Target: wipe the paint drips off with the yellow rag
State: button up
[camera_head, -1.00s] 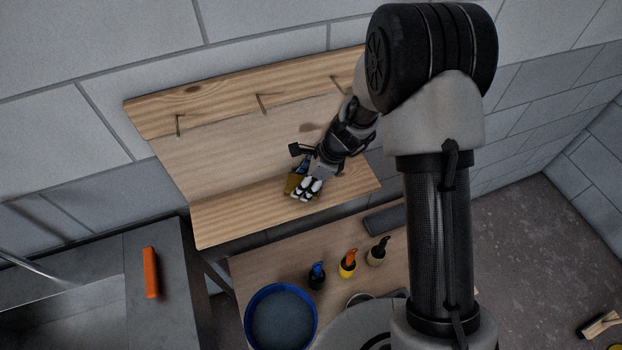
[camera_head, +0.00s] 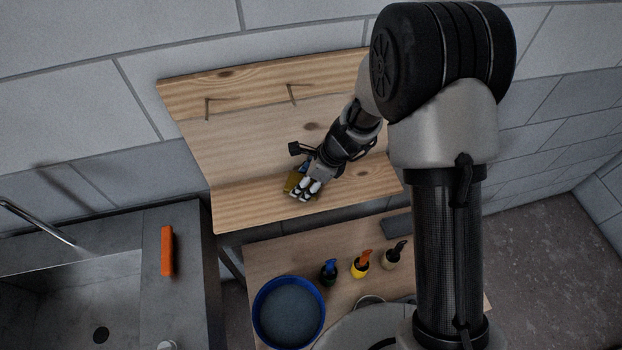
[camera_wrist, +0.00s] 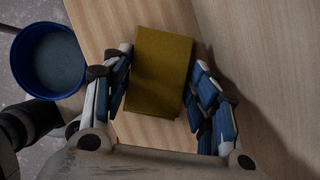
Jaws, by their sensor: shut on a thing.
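My gripper (camera_head: 303,189) is over the lower wooden ledge (camera_head: 250,206) of a wall rack, at its middle. It is shut on the yellow rag (camera_head: 290,182), a flat mustard-coloured block in the wrist view (camera_wrist: 158,75). There the blue-padded fingers flank the rag on both sides, and its far end shows clear of them. The rag is at the ledge; whether it touches the wood I cannot tell. A dark spot (camera_head: 313,126) shows on the back panel; I cannot tell whether it is paint or a knot. No drip is clearly seen; the surface under the rag is hidden.
Pegs (camera_head: 291,93) stick out of the upper board. Below stands a table with a blue tub (camera_head: 258,331), small pots with a blue (camera_head: 328,277), an orange (camera_head: 360,267) and a dark top, and a grey block (camera_head: 396,227). An orange block (camera_head: 167,250) lies by the sink at left.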

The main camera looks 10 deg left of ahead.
aim_at(264, 194)
jog(key=shift+s+a, duration=0.65)
jog(key=shift+a, duration=0.9)
jog(key=shift+s+a, duration=0.7)
jog(key=shift+a, duration=0.8)
jog(key=shift+s+a, duration=0.65)
jog(key=shift+a, duration=0.9)
